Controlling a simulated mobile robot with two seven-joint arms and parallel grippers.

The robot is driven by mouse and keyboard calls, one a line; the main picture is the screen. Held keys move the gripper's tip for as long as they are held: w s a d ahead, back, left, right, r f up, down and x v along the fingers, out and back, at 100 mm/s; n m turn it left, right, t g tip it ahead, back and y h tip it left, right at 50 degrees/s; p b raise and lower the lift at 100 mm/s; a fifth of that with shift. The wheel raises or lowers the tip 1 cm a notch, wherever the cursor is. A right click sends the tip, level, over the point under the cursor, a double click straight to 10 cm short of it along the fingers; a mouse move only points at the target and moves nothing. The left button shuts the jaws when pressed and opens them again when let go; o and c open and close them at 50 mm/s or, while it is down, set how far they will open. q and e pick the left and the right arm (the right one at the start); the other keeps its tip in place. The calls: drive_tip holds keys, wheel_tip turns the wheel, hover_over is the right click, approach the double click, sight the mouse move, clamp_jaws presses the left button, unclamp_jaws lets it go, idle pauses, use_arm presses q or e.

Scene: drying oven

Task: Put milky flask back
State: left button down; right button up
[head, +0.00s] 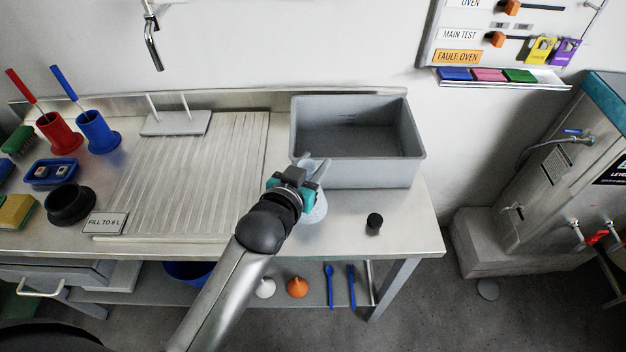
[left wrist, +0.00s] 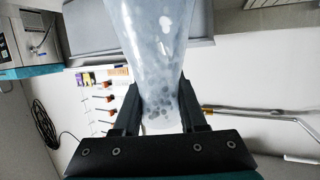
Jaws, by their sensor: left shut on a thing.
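The milky flask (head: 314,209) is a pale, translucent conical flask, partly hidden behind my left gripper (head: 304,170) in the head view. The gripper is shut on the flask, which also fills the upper middle of the left wrist view (left wrist: 152,40), between the two dark fingers (left wrist: 161,100). Its wall looks cloudy, with round spots near the fingers. In the head view it shows in front of the grey basin, over the steel bench (head: 400,222). I cannot tell whether its base touches the bench. My right gripper is not in view.
A grey basin (head: 395,172) stands at the back right of the bench. A small black stopper (head: 374,221) lies right of the flask. A ribbed drainboard (head: 190,180) is to the left, with a peg rack (head: 176,124) behind it. Red (head: 60,133) and blue holders (head: 98,132) stand farther left.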

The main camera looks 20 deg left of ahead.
use_arm(q)
drive_tip(key=shift+f+b, duration=0.65)
drive_tip(key=shift+f, duration=1.45)
drive_tip(key=shift+f, duration=0.1)
drive_tip(key=shift+c, duration=2.3)
unclamp_jaws()
drive_tip(key=shift+s, duration=0.1)
drive_tip(key=p+v, duration=0.2)
drive_tip(key=v, duration=1)
